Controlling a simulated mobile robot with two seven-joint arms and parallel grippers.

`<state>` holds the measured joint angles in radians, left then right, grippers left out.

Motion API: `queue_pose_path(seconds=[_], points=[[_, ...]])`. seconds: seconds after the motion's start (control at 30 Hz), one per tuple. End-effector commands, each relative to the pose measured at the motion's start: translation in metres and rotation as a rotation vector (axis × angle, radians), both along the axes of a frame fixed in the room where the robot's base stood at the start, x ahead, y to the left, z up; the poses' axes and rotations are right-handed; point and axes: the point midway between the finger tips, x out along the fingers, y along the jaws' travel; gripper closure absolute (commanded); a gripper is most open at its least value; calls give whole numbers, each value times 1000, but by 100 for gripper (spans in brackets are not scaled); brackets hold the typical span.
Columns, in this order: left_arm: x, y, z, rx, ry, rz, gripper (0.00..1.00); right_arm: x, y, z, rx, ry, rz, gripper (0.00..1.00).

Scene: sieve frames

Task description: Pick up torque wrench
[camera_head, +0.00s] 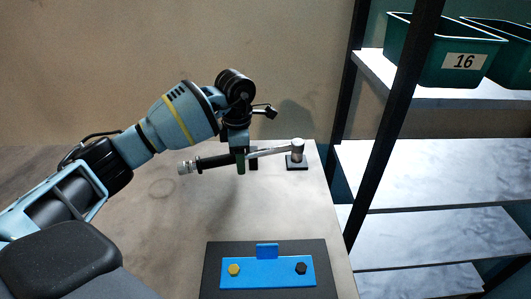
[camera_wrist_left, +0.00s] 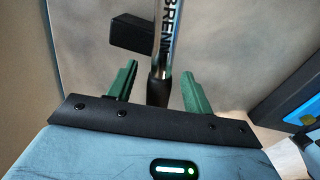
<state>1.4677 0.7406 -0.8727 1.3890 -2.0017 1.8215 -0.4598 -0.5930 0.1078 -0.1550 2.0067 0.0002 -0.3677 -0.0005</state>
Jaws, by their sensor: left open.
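The torque wrench (camera_head: 270,151) lies roughly level across black supports, with its silver head at the right and its dark handle and knurled end at the left. My left gripper (camera_head: 241,165) is over the middle of the wrench, fingers pointing down. In the left wrist view, the wrench's shaft and dark grip (camera_wrist_left: 161,60) run between the two green fingers of the open left gripper (camera_wrist_left: 158,88). Gaps show on both sides, so the fingers appear not to press on it. My right gripper is not in view.
A black support (camera_head: 297,166) carries the wrench head; another black block (camera_wrist_left: 140,35) is beside the shaft. A black board with a blue fixture (camera_head: 265,284) and two bolts sits at the table front. Shelves (camera_head: 420,172) with green bins (camera_head: 430,50) stand at right. Table left is clear.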

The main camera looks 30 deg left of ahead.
Motion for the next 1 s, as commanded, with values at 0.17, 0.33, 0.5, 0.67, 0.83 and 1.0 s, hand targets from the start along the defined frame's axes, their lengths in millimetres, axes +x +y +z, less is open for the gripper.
queue_pose_path(seconds=[0.17,0.33,0.5,0.67,0.83,1.0], points=[[0,0,0,0,-1,0,49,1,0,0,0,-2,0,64],[0,0,0,0,0,-1,66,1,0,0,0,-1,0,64],[0,0,0,0,0,-1,88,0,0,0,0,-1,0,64],[0,0,0,1,-1,-1,100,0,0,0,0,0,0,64],[1,0,2,-2,-5,-1,100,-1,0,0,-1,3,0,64],[1,0,4,-2,-7,-1,100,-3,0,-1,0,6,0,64]])
